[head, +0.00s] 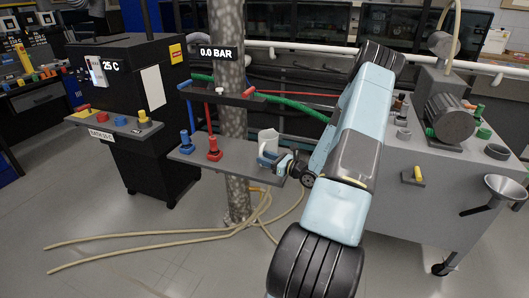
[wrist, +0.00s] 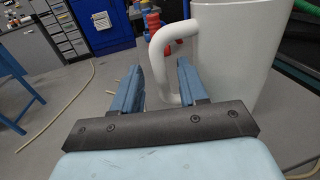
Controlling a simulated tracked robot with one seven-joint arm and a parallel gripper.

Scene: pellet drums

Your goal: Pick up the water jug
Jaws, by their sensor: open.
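The white water jug (head: 267,139) stands upright on a small grey shelf (head: 200,155) fixed to the mottled post, partly hidden by my gripper in the head view. In the wrist view the jug (wrist: 243,55) fills the upper right, with its handle (wrist: 156,55) pointing left. My gripper (head: 265,160) is open at the shelf's right end, beside the jug. In the wrist view my gripper (wrist: 158,75) has its two blue fingers apart, and the lower part of the handle shows between them. I cannot tell whether either finger touches it.
A blue valve (head: 186,143) and a red valve (head: 214,148) stand on the shelf left of the jug. A second bar (head: 225,95) with hoses is above. A black cabinet (head: 140,130) is left, a grey machine cart (head: 420,205) right. Pale hoses (head: 150,236) lie on the floor.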

